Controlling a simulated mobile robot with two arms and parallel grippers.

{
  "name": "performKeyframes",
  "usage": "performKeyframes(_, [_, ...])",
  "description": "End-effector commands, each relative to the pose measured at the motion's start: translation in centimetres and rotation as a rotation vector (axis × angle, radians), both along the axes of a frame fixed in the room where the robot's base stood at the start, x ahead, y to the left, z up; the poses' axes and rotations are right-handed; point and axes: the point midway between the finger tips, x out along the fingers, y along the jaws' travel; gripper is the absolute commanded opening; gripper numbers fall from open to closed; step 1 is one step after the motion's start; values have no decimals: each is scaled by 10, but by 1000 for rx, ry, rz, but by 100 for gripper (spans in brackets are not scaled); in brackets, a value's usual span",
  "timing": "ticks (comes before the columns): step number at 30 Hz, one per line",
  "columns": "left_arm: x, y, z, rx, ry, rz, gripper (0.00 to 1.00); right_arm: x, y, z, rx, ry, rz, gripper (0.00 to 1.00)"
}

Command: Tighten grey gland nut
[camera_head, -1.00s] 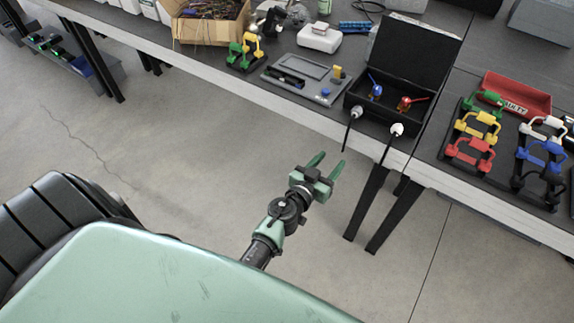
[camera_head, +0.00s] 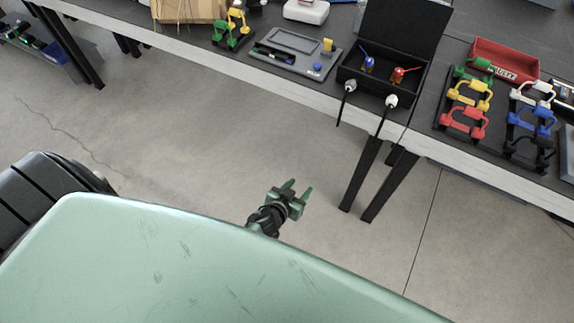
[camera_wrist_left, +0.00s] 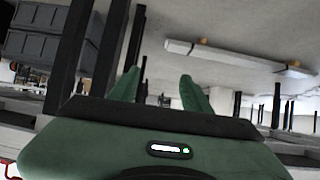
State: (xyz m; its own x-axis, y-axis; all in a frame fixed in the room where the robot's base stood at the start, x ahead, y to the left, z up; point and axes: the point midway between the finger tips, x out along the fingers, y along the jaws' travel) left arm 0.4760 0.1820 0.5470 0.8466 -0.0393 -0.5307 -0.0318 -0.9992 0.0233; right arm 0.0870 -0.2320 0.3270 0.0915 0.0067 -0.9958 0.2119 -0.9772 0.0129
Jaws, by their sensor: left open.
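A black open box (camera_head: 385,86) stands at the front edge of the table, its lid raised, with a blue and a red handled part inside. Two pale cable glands stick out of its front: a left gland (camera_head: 350,86) and a right gland (camera_head: 391,101), each with a black cable hanging down. My left gripper (camera_head: 298,187) is open and empty over the floor, well in front of and below the table edge. Its green fingers also show in the left wrist view (camera_wrist_left: 158,82), with nothing between them. My right gripper is not in view.
A grey panel board (camera_head: 295,52) lies left of the box. Racks of coloured handles (camera_head: 464,110) and a red tray (camera_head: 503,62) lie to the right. Black table legs (camera_head: 362,180) stand below the box. The floor around my gripper is clear.

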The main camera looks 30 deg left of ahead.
Motion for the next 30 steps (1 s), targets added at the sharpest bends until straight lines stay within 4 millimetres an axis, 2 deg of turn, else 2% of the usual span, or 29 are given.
performKeyframes(6, [-26,1,-27,15,75,-8,48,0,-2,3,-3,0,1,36])
performKeyframes(12, [-38,2,-39,25,109,-11,48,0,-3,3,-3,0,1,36])
performKeyframes(30, [-40,2,-41,25,115,-12,48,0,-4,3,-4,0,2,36])
